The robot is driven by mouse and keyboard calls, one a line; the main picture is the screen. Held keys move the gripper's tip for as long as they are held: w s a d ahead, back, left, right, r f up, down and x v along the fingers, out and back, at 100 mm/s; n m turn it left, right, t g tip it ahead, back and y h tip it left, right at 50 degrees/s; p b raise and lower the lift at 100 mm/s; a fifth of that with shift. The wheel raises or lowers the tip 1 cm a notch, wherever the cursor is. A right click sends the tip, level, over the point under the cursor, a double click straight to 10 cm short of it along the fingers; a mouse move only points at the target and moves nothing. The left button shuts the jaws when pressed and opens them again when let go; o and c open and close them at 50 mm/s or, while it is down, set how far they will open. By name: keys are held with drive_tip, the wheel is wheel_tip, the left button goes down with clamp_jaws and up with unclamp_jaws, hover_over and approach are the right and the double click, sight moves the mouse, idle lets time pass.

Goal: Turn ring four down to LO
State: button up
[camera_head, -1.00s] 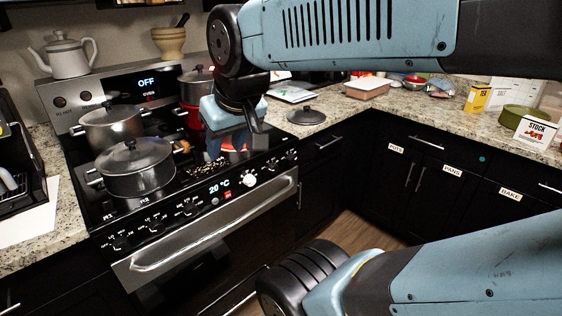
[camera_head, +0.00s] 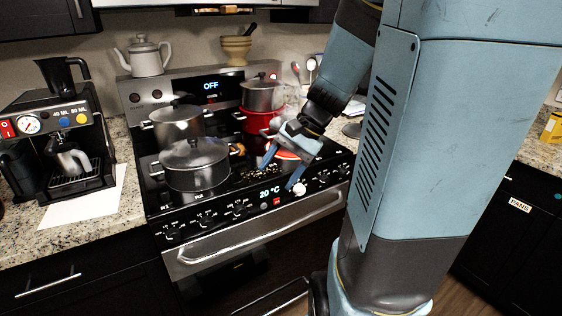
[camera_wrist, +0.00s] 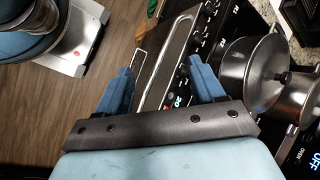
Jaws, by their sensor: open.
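The stove's front panel (camera_head: 240,209) carries black knobs in a left group (camera_head: 205,216) and a right group (camera_head: 327,178), with a lit 20 °C display and a white knob (camera_head: 299,188) between them. The knob labels are too small to tell which one is ring four or where it points. My gripper (camera_head: 283,166) is open and empty. It is above the cooktop's front right, its blue fingers pointing down towards the panel near the display. In the wrist view my gripper (camera_wrist: 160,72) has the panel and oven front between and beyond its fingers.
A lidded pot (camera_head: 197,165) stands front left on the cooktop, with another pot (camera_head: 178,125) behind it. A red pot (camera_head: 258,121) with a steel pot (camera_head: 262,95) above it is at the back right. The oven handle (camera_head: 255,232) runs below the panel.

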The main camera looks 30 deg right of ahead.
drive_tip(key=w+d+f+m+t+y, duration=0.3)
drive_tip(key=w+d+f+m+y, duration=0.15)
drive_tip(key=w+d+m, duration=0.2)
drive_tip(key=m+t+h, duration=1.1)
drive_tip(key=m+t, duration=0.3)
drive_tip(key=m, duration=0.8)
approach(345, 176)
drive_tip(key=shift+m+y, duration=0.25)
drive_tip(key=w, duration=0.8)
drive_tip(key=shift+w+d+r, duration=0.1)
drive_tip(key=shift+w+r, duration=0.05)
drive_tip(key=shift+w, duration=0.15)
